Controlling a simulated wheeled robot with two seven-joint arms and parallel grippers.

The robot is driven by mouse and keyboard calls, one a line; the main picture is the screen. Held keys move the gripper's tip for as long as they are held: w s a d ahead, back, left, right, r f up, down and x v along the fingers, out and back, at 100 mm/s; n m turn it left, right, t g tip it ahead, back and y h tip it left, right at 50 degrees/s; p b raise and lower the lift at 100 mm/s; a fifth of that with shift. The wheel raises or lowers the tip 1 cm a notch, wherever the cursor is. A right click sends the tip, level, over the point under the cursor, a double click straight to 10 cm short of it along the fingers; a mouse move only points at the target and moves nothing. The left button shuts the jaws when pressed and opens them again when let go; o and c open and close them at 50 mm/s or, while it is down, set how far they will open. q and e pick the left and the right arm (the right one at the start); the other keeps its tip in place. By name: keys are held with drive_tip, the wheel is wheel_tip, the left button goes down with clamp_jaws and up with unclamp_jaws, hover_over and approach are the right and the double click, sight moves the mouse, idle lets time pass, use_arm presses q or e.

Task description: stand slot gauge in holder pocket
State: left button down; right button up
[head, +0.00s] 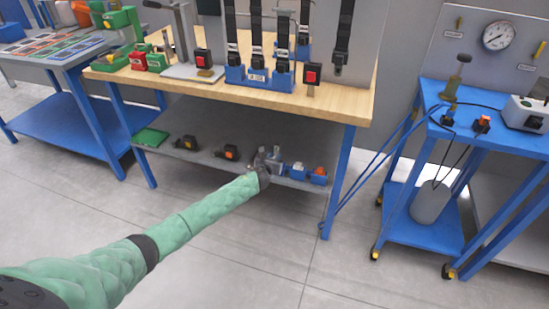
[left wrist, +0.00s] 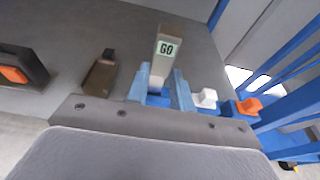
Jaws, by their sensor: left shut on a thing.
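The slot gauge (left wrist: 167,50) is a grey-brown bar with a white GO label. In the left wrist view it sits between the two fingers of my left gripper (left wrist: 161,88), which is shut on it. In the head view my left gripper (head: 270,160) is at the lower shelf of the wooden-topped bench, and the gauge is hard to make out there. A small blue part (left wrist: 158,99) shows between the fingers at the gauge's near end; I cannot tell whether it is the holder or whether the gauge touches it. My right gripper is not in view.
The lower shelf (head: 210,165) also carries a green pad (head: 150,138), black blocks with yellow and orange tops, and blue bins with a white piece (left wrist: 204,97) and an orange piece (left wrist: 249,105). A brownish block (left wrist: 100,76) stands left of the fingers.

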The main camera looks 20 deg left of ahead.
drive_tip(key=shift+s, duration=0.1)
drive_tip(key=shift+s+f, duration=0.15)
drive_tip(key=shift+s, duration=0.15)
use_arm(q)
drive_tip(key=shift+r, duration=0.1)
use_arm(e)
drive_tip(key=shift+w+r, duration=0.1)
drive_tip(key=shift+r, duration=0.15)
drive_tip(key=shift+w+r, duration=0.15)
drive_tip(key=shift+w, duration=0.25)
use_arm(q)
drive_tip(key=shift+p, duration=0.3)
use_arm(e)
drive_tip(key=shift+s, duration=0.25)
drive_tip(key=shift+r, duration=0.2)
